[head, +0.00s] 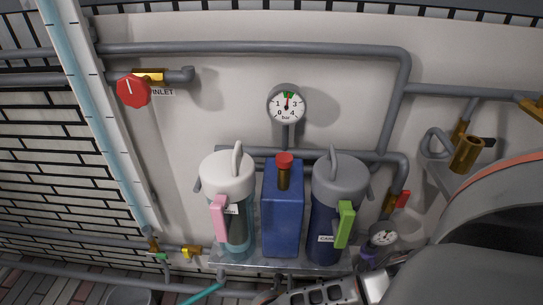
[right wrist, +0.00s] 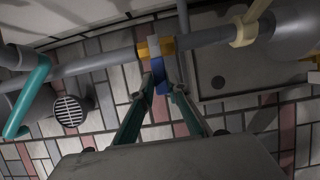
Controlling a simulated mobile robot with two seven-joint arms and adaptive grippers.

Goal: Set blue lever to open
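The blue lever (right wrist: 160,78) shows in the right wrist view, hanging from a yellow-orange valve body (right wrist: 155,47) on a grey pipe. My right gripper (right wrist: 164,90) has its two green fingers on either side of the lever, with the tips apart. The lever lies between or just beyond the fingertips, and I see no clear contact. In the head view my right arm comes in from the right and covers the lower right. The blue lever cannot be made out there. My left gripper is in neither view.
Filter housings (head: 231,195) with pink and green handles flank a blue box (head: 283,210). A pressure gauge (head: 287,104) is above and a red valve (head: 134,91) at left. In the right wrist view, a teal handle (right wrist: 28,100) stands left, near a floor drain (right wrist: 69,111).

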